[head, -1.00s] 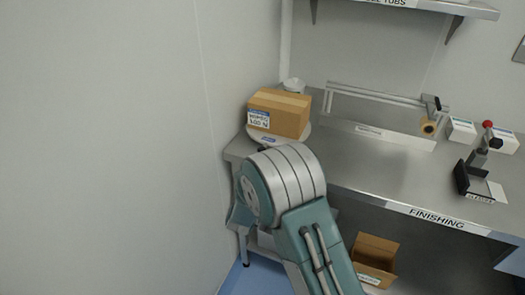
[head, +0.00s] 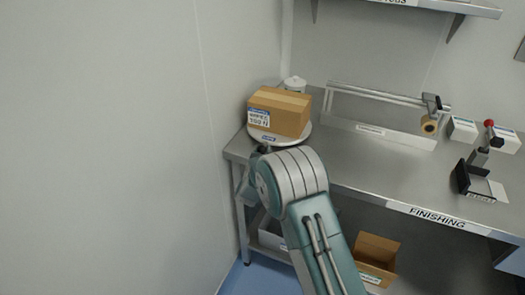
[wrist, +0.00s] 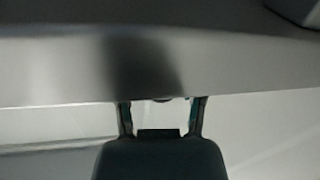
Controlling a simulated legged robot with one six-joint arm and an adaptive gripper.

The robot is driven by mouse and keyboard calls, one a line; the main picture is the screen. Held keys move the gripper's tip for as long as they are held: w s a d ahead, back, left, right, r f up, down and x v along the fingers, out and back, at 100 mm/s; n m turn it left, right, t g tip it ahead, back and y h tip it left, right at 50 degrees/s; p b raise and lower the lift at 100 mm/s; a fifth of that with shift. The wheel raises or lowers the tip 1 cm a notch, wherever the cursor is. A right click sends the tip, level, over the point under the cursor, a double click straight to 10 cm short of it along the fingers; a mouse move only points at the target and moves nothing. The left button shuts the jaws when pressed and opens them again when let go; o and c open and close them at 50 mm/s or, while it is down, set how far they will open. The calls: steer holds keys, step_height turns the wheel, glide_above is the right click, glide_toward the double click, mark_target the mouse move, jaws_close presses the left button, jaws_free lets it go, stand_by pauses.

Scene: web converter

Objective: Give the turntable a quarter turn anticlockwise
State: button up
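The turntable (head: 262,134) is a pale round disc with a small blue label on its front rim. It stands at the left end of the steel bench in the head view. A brown carton (head: 280,112) with a white-and-blue label sits on it. My arm reaches up to the bench edge just in front of the disc and hides part of that edge. My gripper's fingers are mostly hidden in the head view. In the wrist view my gripper (wrist: 161,110) has two fingers apart with nothing between them, close to a broad grey surface. I cannot tell whether they touch it.
The steel bench (head: 385,165) carries a roll holder (head: 428,124), white boxes (head: 462,128) and a black stand with a red knob (head: 480,165) to the right. A white tub (head: 293,85) is behind the carton. An open carton (head: 375,258) is below. A wall is at left.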

mark_target(273, 145)
steer(key=shift+a, duration=0.2)
jaws_close()
steer(key=shift+s+d+n+y, duration=0.25)
steer(key=shift+d+n+y, duration=0.5)
steer(key=shift+d+y, duration=0.4)
steer(key=shift+s+d+n+y, duration=0.2)
steer(key=shift+d+n+y, duration=0.55)
steer(key=shift+d+y, duration=0.4)
steer(key=o, duration=0.8)
jaws_free()
steer(key=shift+s+a, duration=0.1)
steer(key=s, duration=0.7)
steer(key=s+d, duration=0.1)
steer(key=s, duration=0.3)
steer(key=shift+s+d, duration=0.1)
steer(key=shift+s, duration=0.25)
